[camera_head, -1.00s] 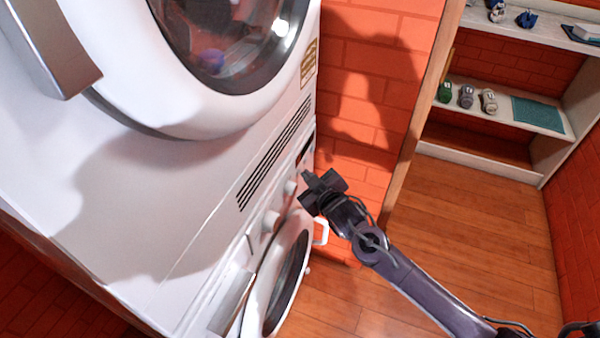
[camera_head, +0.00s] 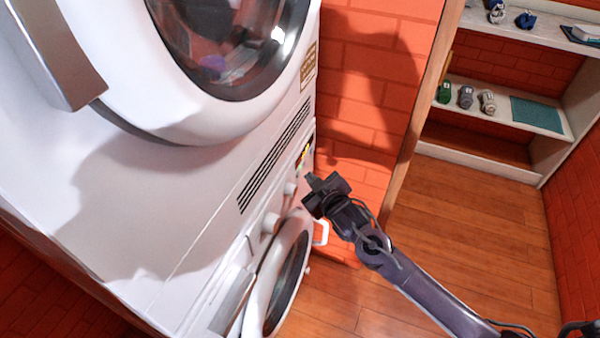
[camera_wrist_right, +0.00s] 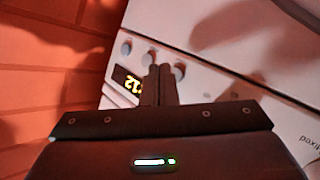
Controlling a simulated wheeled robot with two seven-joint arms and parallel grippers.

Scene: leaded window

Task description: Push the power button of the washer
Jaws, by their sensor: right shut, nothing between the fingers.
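The washer is a white front-loading machine (camera_head: 225,285) with an open-looking round door (camera_head: 282,268), below another white machine with a large round door. Its control panel carries round knobs (camera_head: 270,222) and a lit display (camera_head: 305,155). The wrist view shows the display (camera_wrist_right: 127,80) with yellow digits beside round controls (camera_wrist_right: 126,47). I cannot tell which control is the power button. My right gripper (camera_head: 311,182) is shut and empty, just in front of the panel near the display. In the wrist view its fingers (camera_wrist_right: 159,72) cover part of the panel; contact is unclear. My left gripper is out of view.
The upper machine's door (camera_head: 235,45) sits above the panel. A grey metal bar (camera_head: 55,50) shows at top left. An orange brick wall (camera_head: 365,80) stands beside the machines. Shelves (camera_head: 510,115) hold small items at right. The wooden floor (camera_head: 470,220) is clear.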

